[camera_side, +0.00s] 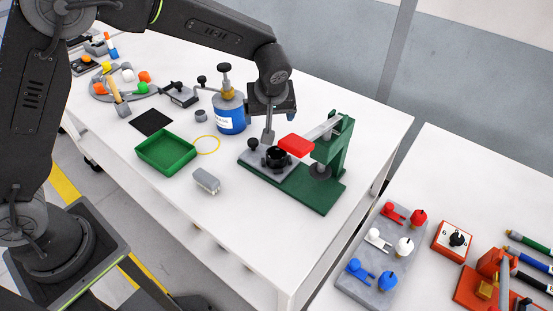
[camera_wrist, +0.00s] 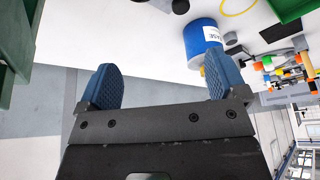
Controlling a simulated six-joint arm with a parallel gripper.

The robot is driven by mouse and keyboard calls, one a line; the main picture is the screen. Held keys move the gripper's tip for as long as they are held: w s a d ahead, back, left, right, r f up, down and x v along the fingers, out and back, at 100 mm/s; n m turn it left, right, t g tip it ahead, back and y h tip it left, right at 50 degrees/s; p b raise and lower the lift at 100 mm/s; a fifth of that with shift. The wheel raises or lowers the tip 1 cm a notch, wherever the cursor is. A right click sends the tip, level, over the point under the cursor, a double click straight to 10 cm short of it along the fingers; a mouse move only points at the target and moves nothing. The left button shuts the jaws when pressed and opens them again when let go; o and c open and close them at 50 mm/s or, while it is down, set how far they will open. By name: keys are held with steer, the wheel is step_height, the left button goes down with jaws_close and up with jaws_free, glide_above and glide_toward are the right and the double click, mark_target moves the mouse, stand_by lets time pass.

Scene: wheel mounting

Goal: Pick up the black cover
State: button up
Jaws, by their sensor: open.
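I cannot tell for sure which is the black cover. The black square also shows at the upper right in the wrist view (camera_wrist: 278,32). My gripper (camera_wrist: 160,82) is open, with nothing between its blue fingers.
The blue can (camera_side: 230,112) stands close left of my gripper. The green press (camera_side: 333,150) with its red handle (camera_side: 296,145) rises to the right. A green tray (camera_side: 166,152), yellow ring (camera_side: 207,145) and grey block (camera_side: 207,181) lie at the left. The table's front right is clear.

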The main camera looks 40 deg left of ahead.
mark_target(274, 158)
steer(key=shift+w+f+n+g+y, duration=0.2)
steer(key=shift+w+f+n, duration=0.4)
steer(key=shift+f, duration=1.9)
steer(key=shift+w+f+n+g+y, duration=0.15)
steer(key=shift+w+f+n, duration=0.5)
steer(key=shift+f, duration=1.9)
steer(key=shift+w+f+n+g+y, duration=0.1)
steer(key=shift+w+f+n+g, duration=0.5)
steer(key=shift+f, duration=1.9)
steer(key=shift+s+n+t, duration=0.25)
steer(key=shift+s+n, duration=0.05)
steer(key=shift+n, duration=0.05)
steer(key=c, duration=1)
steer(key=shift+c, duration=0.5)
steer(key=shift+r, duration=0.15)
